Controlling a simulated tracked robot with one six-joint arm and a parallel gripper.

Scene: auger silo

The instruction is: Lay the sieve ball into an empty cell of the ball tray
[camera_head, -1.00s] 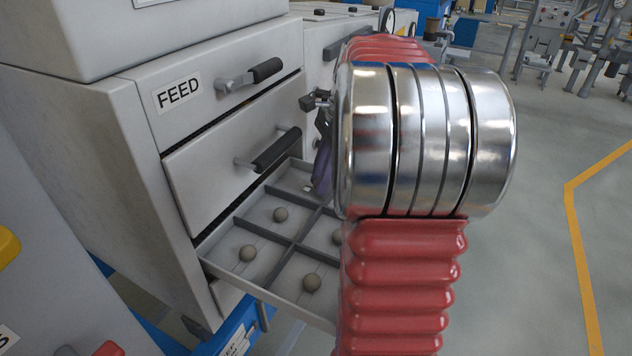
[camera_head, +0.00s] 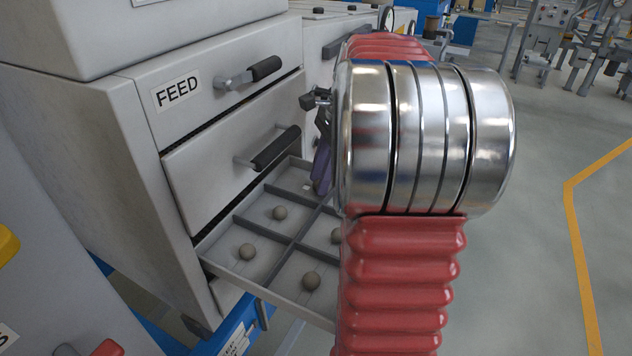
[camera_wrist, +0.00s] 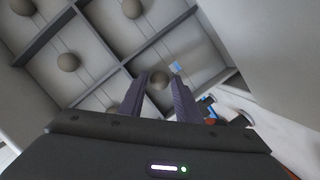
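The sieve ball (camera_wrist: 159,79) is a small grey-brown ball, seen in the wrist view between the tips of my purple fingers. In the head view my arm hides the ball, and only part of my gripper (camera_head: 322,158) shows over the tray's back part. The ball tray (camera_head: 219,265) is a grey open drawer split into cells by dividers. Several cells hold one ball each, such as this front ball (camera_head: 312,281). The cell under my gripper bears a small pale-blue mark (camera_wrist: 175,67).
The tray juts out from the grey FEED cabinet (camera_head: 140,95). A black drawer handle (camera_head: 277,149) sticks out above the tray, near my gripper, with another handle (camera_head: 266,69) higher up. Open floor lies to the right, with a yellow line (camera_head: 575,240).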

